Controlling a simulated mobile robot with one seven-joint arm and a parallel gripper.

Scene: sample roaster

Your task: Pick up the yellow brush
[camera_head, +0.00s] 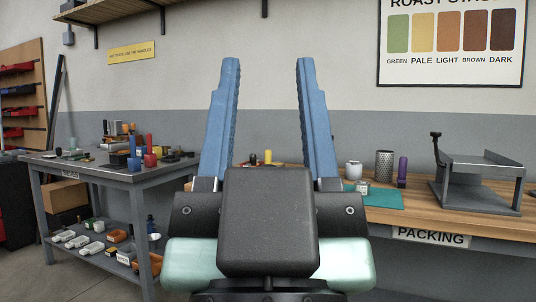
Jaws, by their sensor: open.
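My gripper (268,64) fills the middle of the view, its two blue fingers pointing up and spread wide apart. Nothing is between them that I can see held. A small yellow thing (267,157) stands upright on the wooden packing bench, seen far off between the fingers. My gripper hides part of the bench.
The grey metal table (85,168) at the left is crowded and has a loaded lower shelf (110,260). The packing bench (425,213) holds a green mat (385,200), a white jar (354,170), a mesh cup (384,165), a purple cylinder (402,170) and a metal stand (475,180).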

